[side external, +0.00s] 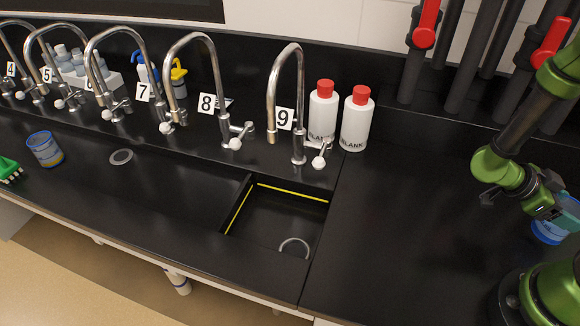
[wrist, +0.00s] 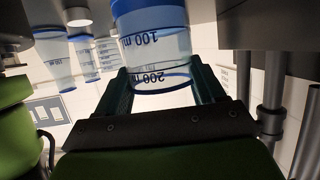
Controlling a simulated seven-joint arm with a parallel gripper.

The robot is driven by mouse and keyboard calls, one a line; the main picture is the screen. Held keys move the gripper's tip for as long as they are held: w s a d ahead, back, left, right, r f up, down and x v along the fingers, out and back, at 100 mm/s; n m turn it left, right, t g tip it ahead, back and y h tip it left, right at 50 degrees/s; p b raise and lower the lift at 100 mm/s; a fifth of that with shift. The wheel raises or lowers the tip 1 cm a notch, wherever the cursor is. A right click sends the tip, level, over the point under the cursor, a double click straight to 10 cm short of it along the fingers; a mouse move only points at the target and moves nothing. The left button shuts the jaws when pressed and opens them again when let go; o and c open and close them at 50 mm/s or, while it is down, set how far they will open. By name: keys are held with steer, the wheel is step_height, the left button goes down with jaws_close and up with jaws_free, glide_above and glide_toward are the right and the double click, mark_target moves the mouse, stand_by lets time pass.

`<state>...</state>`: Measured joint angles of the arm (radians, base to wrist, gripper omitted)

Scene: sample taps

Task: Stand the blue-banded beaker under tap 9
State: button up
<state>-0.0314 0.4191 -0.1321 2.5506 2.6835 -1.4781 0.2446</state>
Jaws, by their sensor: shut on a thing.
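Tap 9 (side external: 299,85) is a curved steel spout with a white number 9 card (side external: 284,119) in the side view. Under and in front of it is a black recessed basin (side external: 262,222) with yellow edge lines. My gripper (side external: 556,210) is at the far right of the side view, well to the right of tap 9. It is shut on the blue-banded beaker (side external: 547,234), which is partly cut off by the frame edge. In the wrist view the clear beaker (wrist: 155,46), with blue bands and volume marks, sits between my gripper's fingers (wrist: 161,84).
Two white red-capped bottles (side external: 323,112) (side external: 356,120) stand right of tap 9. Tap 8 (side external: 216,75) is to its left. A blue-rimmed cup (side external: 45,149) stands far left. Dark posts (side external: 478,55) rise at the back right. The counter (side external: 400,230) between basin and arm is clear.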

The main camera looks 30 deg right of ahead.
steer(key=shift+f, duration=1.4)
steer(key=o, duration=1.4)
steer(key=shift+f, duration=0.1)
steer(key=shift+o, duration=0.2)
